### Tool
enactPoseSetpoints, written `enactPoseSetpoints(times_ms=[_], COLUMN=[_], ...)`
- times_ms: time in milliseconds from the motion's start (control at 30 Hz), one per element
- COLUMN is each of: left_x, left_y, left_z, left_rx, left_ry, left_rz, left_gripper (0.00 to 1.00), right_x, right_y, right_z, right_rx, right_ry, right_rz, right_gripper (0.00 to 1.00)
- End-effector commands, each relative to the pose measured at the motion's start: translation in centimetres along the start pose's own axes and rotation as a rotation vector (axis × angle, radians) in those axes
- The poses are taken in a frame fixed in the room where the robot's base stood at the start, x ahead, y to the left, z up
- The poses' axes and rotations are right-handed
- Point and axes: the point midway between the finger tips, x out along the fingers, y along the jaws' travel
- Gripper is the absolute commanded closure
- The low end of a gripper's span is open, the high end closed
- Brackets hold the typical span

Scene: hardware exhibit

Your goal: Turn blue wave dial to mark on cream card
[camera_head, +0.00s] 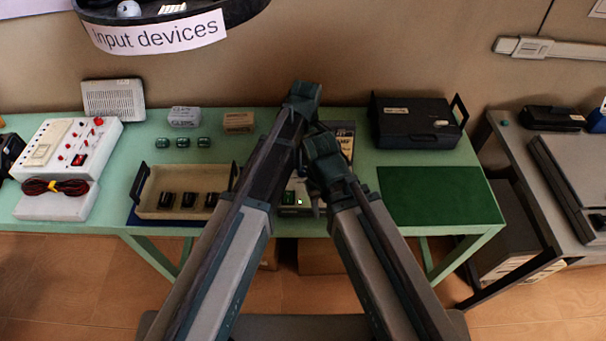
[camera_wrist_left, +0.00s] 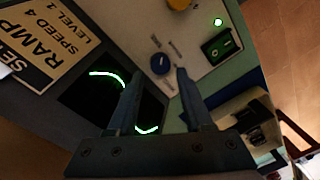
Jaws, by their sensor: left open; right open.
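The blue dial (camera_wrist_left: 160,64) sits on a pale panel in the left wrist view, with small unreadable labels around it. My left gripper (camera_wrist_left: 160,73) is open, with its fingertips on either side of the dial in the picture; no contact shows. The cream card (camera_wrist_left: 45,42) lies at the left of that view and reads RAMP, SPEED 4, LEVEL 1; part also shows in the head view (camera_head: 345,133). A dark screen (camera_wrist_left: 90,100) shows bright green curve pieces, partly behind a finger. My right gripper (camera_head: 318,185) is open, low over the device front; my arms hide the dial in the head view.
A yellow knob (camera_wrist_left: 179,3), a green switch (camera_wrist_left: 218,46) and a lit green lamp (camera_wrist_left: 218,22) share the panel. A beige tray (camera_head: 160,210) with black parts is left of the device. A clear green mat (camera_head: 440,195) and black case (camera_head: 415,125) are right.

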Motion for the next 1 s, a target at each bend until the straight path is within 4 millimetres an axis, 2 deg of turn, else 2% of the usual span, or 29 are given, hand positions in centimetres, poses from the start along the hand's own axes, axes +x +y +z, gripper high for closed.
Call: enactPoseSetpoints(times_ms=[33,233,400,667,933,1000], left_x=[1.5,3.8,4.5,4.3,4.3,4.3], left_y=[0.0,0.0,0.0,0.0,0.0,0.0], left_z=[0.0,0.0,0.0,0.0,0.0,0.0], left_rx=[0.0,0.0,0.0,0.0,0.0,0.0], left_ry=[0.0,0.0,0.0,0.0,0.0,0.0], left_rz=[0.0,0.0,0.0,0.0,0.0,-0.001], left_gripper=[0.49,0.49,0.49,0.49,0.98,1.0], right_x=[1.5,3.8,4.4,4.3,4.3,4.3], right_y=[-0.1,-0.4,-0.4,-0.4,-0.4,-0.4], right_z=[-0.1,-0.2,-0.3,-0.2,-0.2,-0.2], right_rx=[0.0,0.0,0.0,0.0,0.0,0.0], right_ry=[0.0,0.0,0.0,0.0,0.0,0.0], right_rz=[0.0,0.0,0.0,0.0,0.0,0.0], right_gripper=[0.5,0.5,0.5,0.5,0.5,0.5])
